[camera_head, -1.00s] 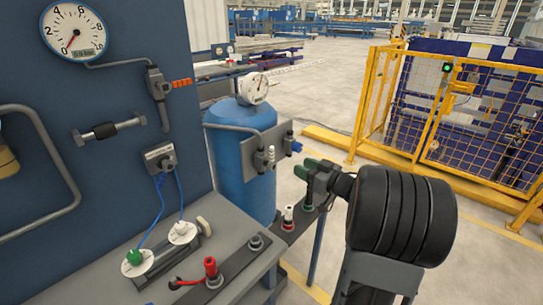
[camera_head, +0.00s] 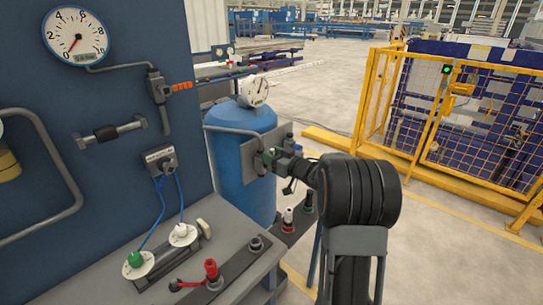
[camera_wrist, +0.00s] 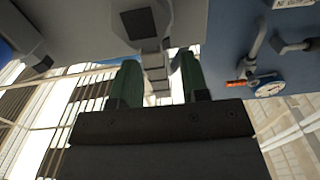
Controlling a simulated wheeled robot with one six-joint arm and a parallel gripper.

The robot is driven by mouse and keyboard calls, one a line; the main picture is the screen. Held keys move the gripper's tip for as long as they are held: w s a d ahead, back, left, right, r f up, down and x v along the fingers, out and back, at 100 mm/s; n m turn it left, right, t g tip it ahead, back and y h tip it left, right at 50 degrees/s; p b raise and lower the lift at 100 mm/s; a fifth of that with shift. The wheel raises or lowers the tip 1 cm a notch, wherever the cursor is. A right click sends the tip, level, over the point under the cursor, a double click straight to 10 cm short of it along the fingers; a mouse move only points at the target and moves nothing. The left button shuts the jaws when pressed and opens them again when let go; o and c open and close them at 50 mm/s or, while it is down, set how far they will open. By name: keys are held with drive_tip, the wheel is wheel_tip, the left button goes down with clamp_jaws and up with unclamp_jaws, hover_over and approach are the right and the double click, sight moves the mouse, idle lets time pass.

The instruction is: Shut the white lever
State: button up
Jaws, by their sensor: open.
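My gripper (camera_head: 270,156) is at the small grey panel on the blue tank, in front of its valve fittings. Its two green fingers are apart in the wrist view (camera_wrist: 159,62). A pale grey-white stepped piece, apparently the white lever (camera_wrist: 156,75), hangs between the fingers there, with a dark square cap above it. I see no clear contact with either finger. In the head view a pale bit of the lever (camera_head: 259,166) shows beside the fingers; the rest is hidden behind my gripper.
A blue wall panel (camera_head: 110,180) stands left. A bench (camera_head: 225,235) holds a red lever (camera_head: 211,269) and white discs. The yellow fence (camera_head: 440,130) is at the right, with open floor before it.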

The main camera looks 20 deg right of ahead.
drive_tip(key=shift+c, duration=0.4)
clamp_jaws()
